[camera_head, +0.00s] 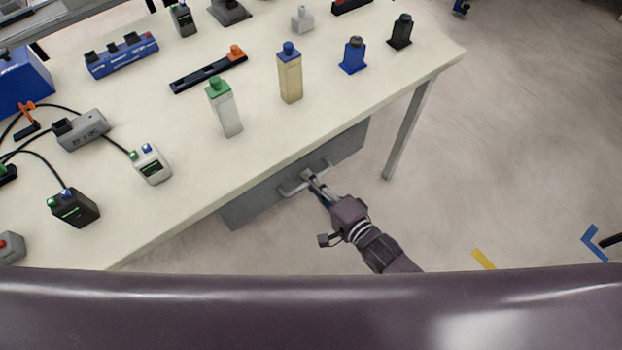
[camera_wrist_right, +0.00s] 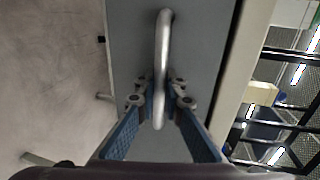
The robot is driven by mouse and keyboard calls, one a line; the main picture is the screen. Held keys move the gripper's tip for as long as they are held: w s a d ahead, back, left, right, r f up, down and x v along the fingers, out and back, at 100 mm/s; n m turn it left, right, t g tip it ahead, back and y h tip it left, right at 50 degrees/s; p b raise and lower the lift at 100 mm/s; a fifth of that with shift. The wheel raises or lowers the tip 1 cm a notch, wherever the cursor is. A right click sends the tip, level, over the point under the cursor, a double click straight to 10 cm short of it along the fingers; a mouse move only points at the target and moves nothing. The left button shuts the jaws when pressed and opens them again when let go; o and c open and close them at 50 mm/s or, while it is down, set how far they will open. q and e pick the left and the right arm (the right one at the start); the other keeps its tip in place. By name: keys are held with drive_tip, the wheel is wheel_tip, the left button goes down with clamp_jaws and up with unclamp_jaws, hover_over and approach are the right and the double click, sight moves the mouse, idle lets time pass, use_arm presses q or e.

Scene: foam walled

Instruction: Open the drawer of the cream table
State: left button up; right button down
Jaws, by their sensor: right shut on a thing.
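The cream table (camera_head: 330,100) fills the upper left of the head view. Its grey drawer (camera_head: 346,148) hangs under the near edge, and its front also shows in the right wrist view (camera_wrist_right: 205,60). The drawer has a silver bar handle (camera_head: 292,189), seen close in the right wrist view (camera_wrist_right: 164,45). My right gripper (camera_head: 310,178) is at the handle, with its blue fingers (camera_wrist_right: 160,100) on either side of the bar, shut on it. From the head view I cannot tell whether the drawer front stands out from the table. My left gripper is not in view.
A table leg (camera_head: 408,130) stands right of the drawer. The floor to the right (camera_head: 500,170) is mostly clear.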

drive_tip(key=shift+s+d, duration=0.1)
drive_tip(key=f+p+v, duration=0.2)
drive_tip(key=v, duration=1.1)
drive_tip(key=s+f+p+v, duration=0.1)
drive_tip(key=f+p+v, duration=0.2)
drive_tip(key=v, duration=1)
drive_tip(key=shift+d+f, duration=0.2)
drive_tip(key=shift+d, duration=0.15)
drive_tip(key=c, duration=2.3)
unclamp_jaws()
drive_tip(key=v, duration=1.2)
